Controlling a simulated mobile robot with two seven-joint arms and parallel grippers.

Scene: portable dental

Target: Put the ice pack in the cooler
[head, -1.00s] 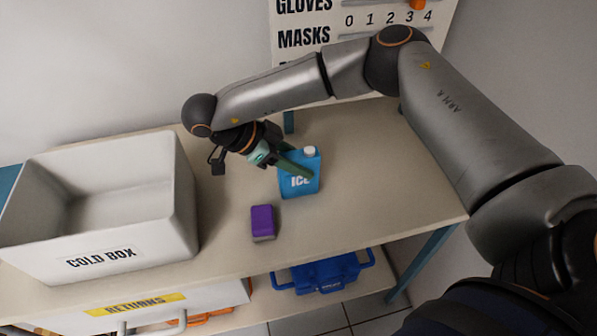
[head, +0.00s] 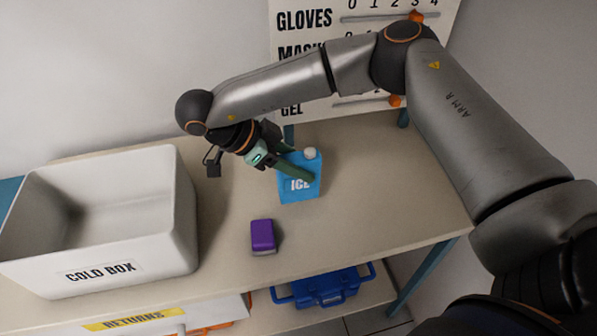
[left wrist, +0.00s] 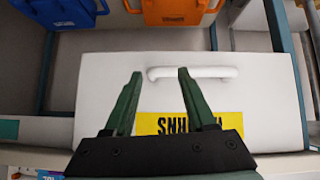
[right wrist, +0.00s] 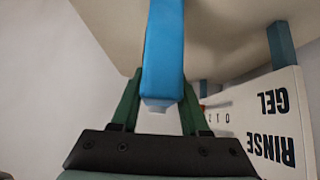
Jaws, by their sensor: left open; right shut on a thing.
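The ice pack (head: 299,187) is a blue flat block with a white cap and the label ICE. My right gripper (head: 301,174) is shut on it, with the fingers across its upper part. In the right wrist view the ice pack (right wrist: 163,50) sits between the two green fingers (right wrist: 158,105). The cooler is a white open box labelled COLD BOX (head: 150,249) at the left of the table; its visible inside looks empty. My left gripper (left wrist: 157,100) is open and empty in front of a white drawer with a handle.
A purple block (head: 263,236) lies on the table (head: 360,215) between the cold box and the ice pack, nearer the front. A blue case (head: 325,287) is on the lower shelf. A sign board (head: 305,40) stands behind the table.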

